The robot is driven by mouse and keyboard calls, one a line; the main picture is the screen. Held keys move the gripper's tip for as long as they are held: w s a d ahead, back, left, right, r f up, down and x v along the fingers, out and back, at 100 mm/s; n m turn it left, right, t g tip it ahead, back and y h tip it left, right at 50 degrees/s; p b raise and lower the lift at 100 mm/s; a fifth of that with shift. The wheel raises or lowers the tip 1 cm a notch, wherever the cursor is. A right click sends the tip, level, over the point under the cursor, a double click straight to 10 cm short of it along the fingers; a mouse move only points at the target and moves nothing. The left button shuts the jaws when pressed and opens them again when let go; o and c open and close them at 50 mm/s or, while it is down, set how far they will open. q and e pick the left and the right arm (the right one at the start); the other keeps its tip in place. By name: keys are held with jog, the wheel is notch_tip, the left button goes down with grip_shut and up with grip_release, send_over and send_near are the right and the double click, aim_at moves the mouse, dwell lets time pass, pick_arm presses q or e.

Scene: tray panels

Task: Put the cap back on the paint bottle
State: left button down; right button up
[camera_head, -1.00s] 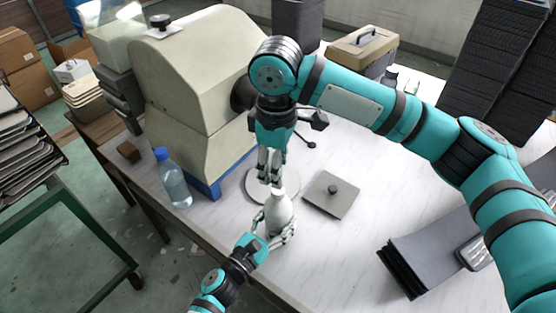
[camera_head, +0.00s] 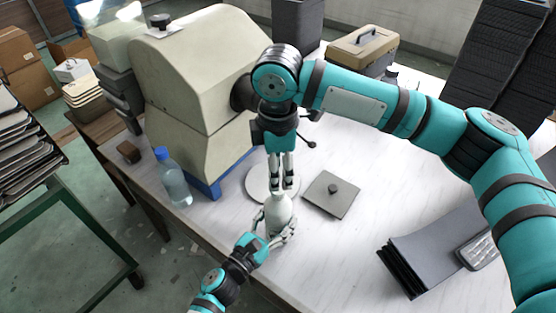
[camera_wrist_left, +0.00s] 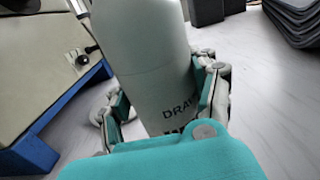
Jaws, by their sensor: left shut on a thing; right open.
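The white paint bottle (camera_head: 280,213) stands upright near the front edge of the table. My left gripper (camera_head: 275,228) is shut around its lower body; the left wrist view shows the bottle (camera_wrist_left: 150,60) with dark lettering between the fingers of that gripper (camera_wrist_left: 165,100). My right gripper (camera_head: 281,188) points down directly over the bottle's top, with its fingers open and at or very near the neck. The bottle's top is partly hidden by these fingers. I cannot make out the cap separately, nor whether it sits on the neck.
A clear blue-capped bottle (camera_head: 173,180) stands left of the paint bottle. Behind is a large beige machine (camera_head: 190,85) on a blue base. A grey square plate with a knob (camera_head: 331,195) lies to the right. Dark panels (camera_head: 430,255) lie at front right.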

notch_tip(320, 180, down, 6)
jog(key=shift+r, duration=0.1)
dwell(0.4)
grip_shut()
jog(key=shift+o, duration=0.7)
grip_release()
